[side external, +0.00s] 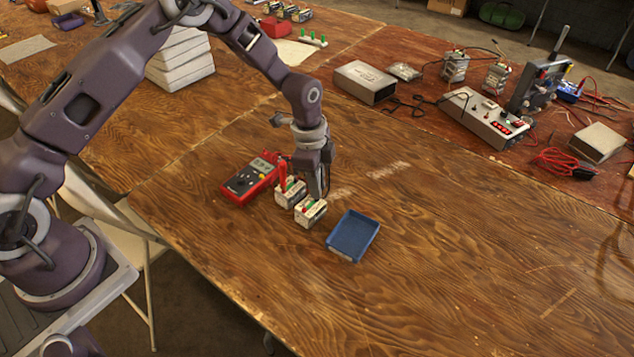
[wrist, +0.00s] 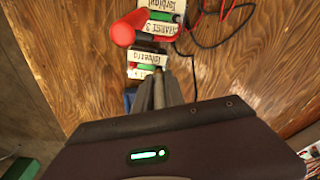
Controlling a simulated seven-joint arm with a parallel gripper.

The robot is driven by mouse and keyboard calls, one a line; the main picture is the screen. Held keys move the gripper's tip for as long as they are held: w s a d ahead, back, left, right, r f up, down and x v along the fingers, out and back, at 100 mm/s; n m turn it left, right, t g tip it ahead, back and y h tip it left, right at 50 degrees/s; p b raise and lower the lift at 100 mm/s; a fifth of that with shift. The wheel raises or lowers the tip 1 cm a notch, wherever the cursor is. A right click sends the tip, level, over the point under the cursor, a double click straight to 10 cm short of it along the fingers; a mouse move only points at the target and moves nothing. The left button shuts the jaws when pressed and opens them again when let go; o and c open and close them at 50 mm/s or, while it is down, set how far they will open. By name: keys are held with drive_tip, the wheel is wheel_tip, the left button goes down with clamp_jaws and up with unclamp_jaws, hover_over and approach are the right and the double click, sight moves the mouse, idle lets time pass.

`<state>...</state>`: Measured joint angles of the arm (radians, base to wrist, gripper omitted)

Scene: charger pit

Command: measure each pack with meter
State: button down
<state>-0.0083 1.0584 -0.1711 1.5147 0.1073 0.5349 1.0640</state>
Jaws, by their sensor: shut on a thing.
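A red meter (side external: 252,180) with a grey face lies on the wooden table. Beside it are two small white packs with green tops: one near the meter (side external: 290,193), one nearer the blue tray (side external: 311,212). My gripper (side external: 321,192) is low over the pack nearer the tray and appears shut on it; its fingertips (wrist: 158,82) partly hide the contact. In the wrist view, that labelled pack (wrist: 146,58) is at the fingertips. The other pack (wrist: 160,20) is beyond it, with a red probe (wrist: 124,30) over its edge.
The blue tray (side external: 345,248) looks empty, just right of the packs. Dark and red leads (wrist: 196,42) lie beside the packs. A grey box (side external: 364,82) and wired bench equipment (side external: 482,115) stand on the red-brown table behind. The front right wood is clear.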

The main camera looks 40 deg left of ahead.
drive_tip(key=shift+f, duration=0.15)
drive_tip(key=c, duration=1)
unclamp_jaws()
drive_tip(key=shift+r, duration=3.75)
